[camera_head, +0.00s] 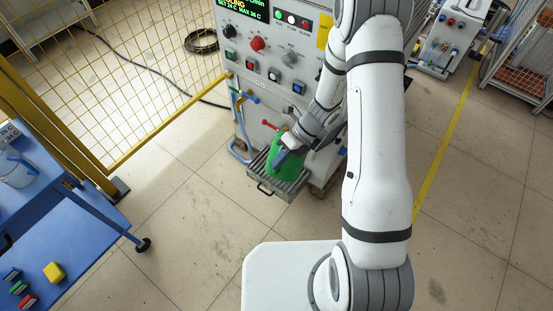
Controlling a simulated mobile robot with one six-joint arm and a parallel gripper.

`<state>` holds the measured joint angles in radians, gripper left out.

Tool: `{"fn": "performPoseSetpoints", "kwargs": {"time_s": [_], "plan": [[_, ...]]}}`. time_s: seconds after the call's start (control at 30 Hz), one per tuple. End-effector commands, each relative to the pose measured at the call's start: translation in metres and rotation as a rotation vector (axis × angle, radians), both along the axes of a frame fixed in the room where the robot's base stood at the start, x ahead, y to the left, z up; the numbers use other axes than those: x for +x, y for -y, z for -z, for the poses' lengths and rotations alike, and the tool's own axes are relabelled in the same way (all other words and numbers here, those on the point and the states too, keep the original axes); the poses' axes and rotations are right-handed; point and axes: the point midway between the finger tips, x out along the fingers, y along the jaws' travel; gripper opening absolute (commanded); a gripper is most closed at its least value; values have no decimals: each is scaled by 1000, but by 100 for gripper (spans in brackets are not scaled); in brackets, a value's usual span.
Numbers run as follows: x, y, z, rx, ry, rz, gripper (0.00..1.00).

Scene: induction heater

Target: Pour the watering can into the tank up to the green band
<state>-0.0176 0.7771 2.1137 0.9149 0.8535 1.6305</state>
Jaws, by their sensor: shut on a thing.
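A green watering can (284,163) is at the front of the grey machine, over a slatted metal drip tray (262,177). My gripper (286,156) is shut on the watering can. My arm comes down from the upper right to it and hides part of the machine front. Whether the can touches the tray, and how far it is tilted, I cannot tell. The tank's opening and its green band cannot be made out in this view.
The machine (265,75) has knobs, buttons and a lit display. A red-handled valve (268,124) and blue hose (236,125) are left of the can. A yellow mesh fence (130,95) and blue table (65,235) stand left. Floor between table and machine is clear.

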Motion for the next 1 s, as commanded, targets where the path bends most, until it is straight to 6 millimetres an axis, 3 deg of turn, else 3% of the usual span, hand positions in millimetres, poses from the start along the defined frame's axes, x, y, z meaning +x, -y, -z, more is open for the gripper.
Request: {"fn": "performPoseSetpoints", "kwargs": {"time_s": [0.6,1.0], "plan": [[2,1,-4,6,-9,1,0],[-3,-2,8,-10,26,0,0]]}}
